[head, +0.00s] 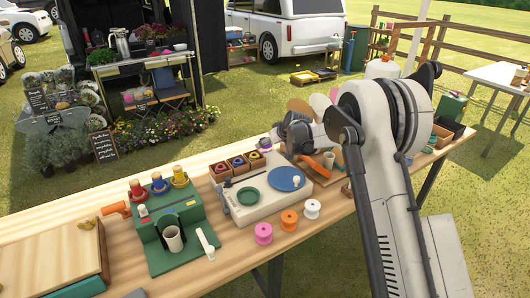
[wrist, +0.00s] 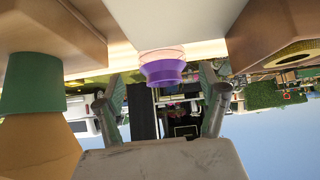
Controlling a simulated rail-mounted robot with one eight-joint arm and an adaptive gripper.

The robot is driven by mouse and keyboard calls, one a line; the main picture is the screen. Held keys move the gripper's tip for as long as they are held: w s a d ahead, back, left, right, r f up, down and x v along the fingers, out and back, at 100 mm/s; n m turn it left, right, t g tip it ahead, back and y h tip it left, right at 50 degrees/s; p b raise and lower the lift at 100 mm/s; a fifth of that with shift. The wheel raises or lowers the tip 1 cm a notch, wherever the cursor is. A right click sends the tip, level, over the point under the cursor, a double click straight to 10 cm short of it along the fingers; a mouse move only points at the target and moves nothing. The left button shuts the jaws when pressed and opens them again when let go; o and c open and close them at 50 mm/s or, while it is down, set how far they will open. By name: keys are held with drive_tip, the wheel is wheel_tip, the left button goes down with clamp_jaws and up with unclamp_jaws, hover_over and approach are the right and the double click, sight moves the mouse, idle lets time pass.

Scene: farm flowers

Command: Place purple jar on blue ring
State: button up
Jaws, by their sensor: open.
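The purple jar (wrist: 163,70) hangs in the upper middle of the upside-down wrist view, with a pale pink rim on its table side. In the head view a small purple jar (head: 264,144) stands behind the white board, close to my gripper (head: 279,136). In the wrist view my gripper (wrist: 162,95) is open, its fingers left and right of the jar in the picture. I cannot tell whether they touch it. The blue ring (head: 281,177) lies on the right part of the white board (head: 255,207), with a small cream knob at its right side.
A green ring (head: 248,196) lies on the same board, before wooden boxes (head: 238,164) of coloured pieces. A green stand (head: 170,225) with red, blue and yellow jars is to the left. Pink (head: 264,233), orange (head: 289,219) and white (head: 312,209) spools line the front edge.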

sight(265, 147)
drive_tip(key=shift+s+f+x, duration=0.1)
drive_tip(key=shift+s+x, duration=0.05)
drive_tip(key=shift+x, duration=1.2)
drive_tip(key=shift+s+f+x, duration=0.15)
drive_tip(key=shift+x, duration=1.15)
drive_tip(key=shift+c, duration=0.2)
drive_tip(key=shift+r, duration=0.15)
drive_tip(key=c, duration=1.5)
